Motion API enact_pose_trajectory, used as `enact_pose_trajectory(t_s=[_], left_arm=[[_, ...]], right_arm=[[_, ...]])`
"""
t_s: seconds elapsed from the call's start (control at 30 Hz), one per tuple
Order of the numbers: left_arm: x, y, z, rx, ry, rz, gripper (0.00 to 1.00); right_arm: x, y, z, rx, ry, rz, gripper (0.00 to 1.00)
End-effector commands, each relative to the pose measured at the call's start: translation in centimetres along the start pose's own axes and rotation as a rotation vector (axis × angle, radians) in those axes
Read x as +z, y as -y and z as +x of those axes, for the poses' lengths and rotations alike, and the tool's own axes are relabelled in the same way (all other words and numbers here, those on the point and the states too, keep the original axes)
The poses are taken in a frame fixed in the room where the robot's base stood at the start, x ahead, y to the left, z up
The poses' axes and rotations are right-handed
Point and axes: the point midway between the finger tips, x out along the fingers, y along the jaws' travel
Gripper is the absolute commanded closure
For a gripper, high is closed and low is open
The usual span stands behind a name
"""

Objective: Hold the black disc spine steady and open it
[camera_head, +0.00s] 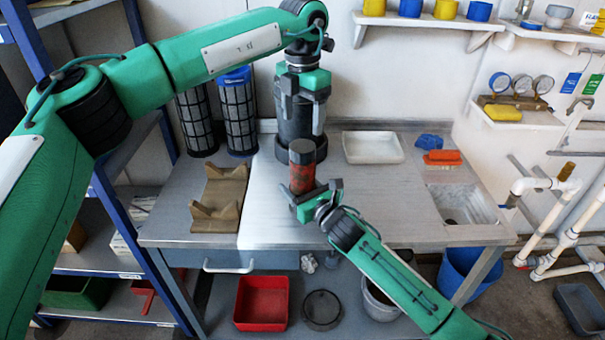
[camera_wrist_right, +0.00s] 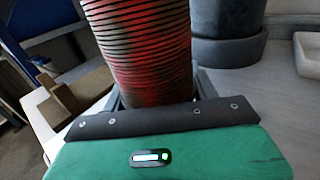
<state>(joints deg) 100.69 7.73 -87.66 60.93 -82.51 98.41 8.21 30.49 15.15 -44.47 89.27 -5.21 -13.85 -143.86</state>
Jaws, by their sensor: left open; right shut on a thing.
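A ribbed red-and-black disc stack (camera_head: 303,178) with a dark cap (camera_head: 302,151) stands upright near the middle of the bench; I take it as the disc spine. My right gripper (camera_head: 312,192) is shut around its lower part from the front right. In the right wrist view the ribbed stack (camera_wrist_right: 140,50) rises between the fingers, its top out of frame. My left gripper (camera_head: 303,118) points down, open and empty, above and slightly behind the cap, apart from it. A dark grey cylindrical housing (camera_head: 298,142) stands behind, partly hidden by the left gripper.
A brown cradle (camera_head: 220,198) lies on the bench at left. A white tray (camera_head: 373,148), an orange brush (camera_head: 442,157) and a sink (camera_head: 462,203) are to the right. Two black mesh cartridges (camera_head: 238,115) stand behind left. The bench right of my right gripper is clear.

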Motion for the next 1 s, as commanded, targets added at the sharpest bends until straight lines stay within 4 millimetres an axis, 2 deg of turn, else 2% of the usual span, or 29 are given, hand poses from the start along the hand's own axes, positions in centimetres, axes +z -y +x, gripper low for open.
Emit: enact_pose_trajectory(t_s=[0.17,0.27,1.0], left_arm=[[0.00,0.01,0.02,0.000,0.000,0.127,0.29],[0.01,0.02,0.02,-0.001,0.000,0.266,0.29],[0.00,0.02,0.01,0.000,-0.001,1.442,0.29]], right_arm=[[-0.04,0.01,-0.02,0.000,-0.001,0.000,1.00],[-0.05,0.01,-0.02,0.000,-0.001,0.000,1.00],[-0.07,0.01,-0.02,0.000,-0.001,0.000,1.00]])
